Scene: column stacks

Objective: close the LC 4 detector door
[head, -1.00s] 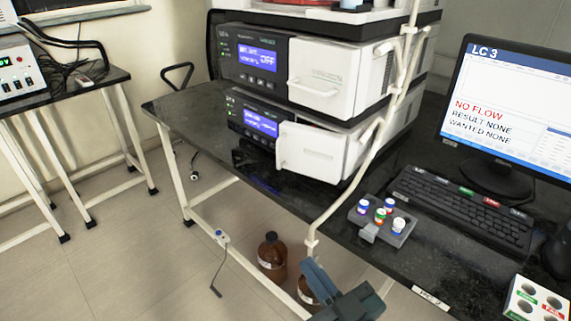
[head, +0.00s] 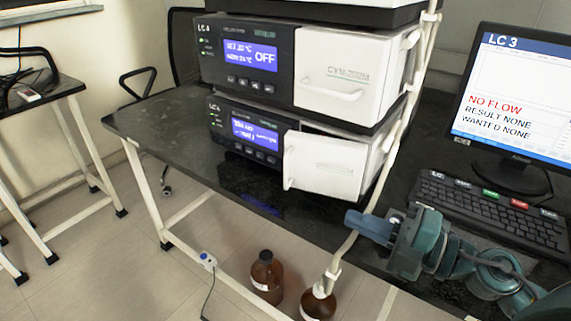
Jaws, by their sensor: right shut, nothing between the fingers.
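A stack of dark units with white door fronts stands on the black bench; the small labels are hard to read for certain. The lower unit (head: 240,135) has a white door (head: 322,167) that stands ajar, its left edge swung out and a dark gap along its top. The upper unit's white door (head: 345,75) looks flush. My right gripper (head: 354,221) is shut and empty, fingers pointing left, in front of the bench's near edge, below and right of the ajar door and apart from it. My left gripper is not in view.
A white pole (head: 408,100) with tubing rises right of the doors. The monitor (head: 515,95), reading LC 3, and keyboard (head: 490,215) stand right. Brown bottles (head: 266,278) are under the bench (head: 165,125). The bench left of the stack is clear.

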